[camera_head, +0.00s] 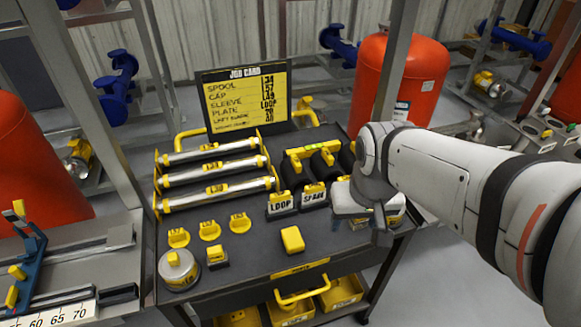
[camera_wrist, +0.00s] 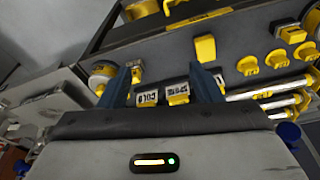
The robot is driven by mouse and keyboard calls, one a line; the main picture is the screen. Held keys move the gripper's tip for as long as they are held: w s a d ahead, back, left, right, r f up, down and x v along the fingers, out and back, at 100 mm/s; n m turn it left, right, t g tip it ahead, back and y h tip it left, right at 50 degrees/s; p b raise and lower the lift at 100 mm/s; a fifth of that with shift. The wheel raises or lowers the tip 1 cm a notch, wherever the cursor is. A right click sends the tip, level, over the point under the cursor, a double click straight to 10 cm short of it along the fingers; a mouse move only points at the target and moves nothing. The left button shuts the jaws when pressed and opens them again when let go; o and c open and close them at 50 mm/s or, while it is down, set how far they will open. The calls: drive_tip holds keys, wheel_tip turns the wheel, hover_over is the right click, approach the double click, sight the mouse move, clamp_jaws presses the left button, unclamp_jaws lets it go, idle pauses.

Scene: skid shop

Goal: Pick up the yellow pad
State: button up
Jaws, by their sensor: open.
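The yellow pad (camera_head: 292,239) is a small rounded block lying alone on the dark cart top, near its front edge. It also shows in the wrist view (camera_wrist: 205,47), beyond the tip of one finger. My gripper (camera_wrist: 165,78) is open and empty, its two dark blue fingers apart. In the head view my gripper is over the right side of the cart, to the right of the pad and apart from it. Its fingertips are hard to make out there.
Several yellow-based caps (camera_head: 210,230), a round can (camera_head: 178,269) and a rack of silver tubes (camera_head: 218,193) are left. A job card (camera_head: 245,98) stands behind. Bare cart top surrounds the pad.

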drive_tip(key=shift+o, duration=0.8)
drive_tip(key=w+a+f+n+g, duration=0.1)
drive_tip(key=w+a+f, duration=0.4)
drive_tip(key=w, duration=0.1)
drive_tip(key=shift+w+a+f, duration=0.3)
drive_tip(key=shift+a+f, duration=0.05)
drive_tip(key=n+g, duration=0.1)
drive_tip(key=n, duration=0.1)
hover_over(292, 237)
wheel_tip(292, 237, down, 6)
drive_tip(key=shift+f+b, duration=0.2)
drive_tip(key=shift+b, duration=0.25)
wheel_tip(292, 237, down, 8)
drive_tip(key=shift+f, duration=0.25)
drive_tip(key=c, duration=1.1)
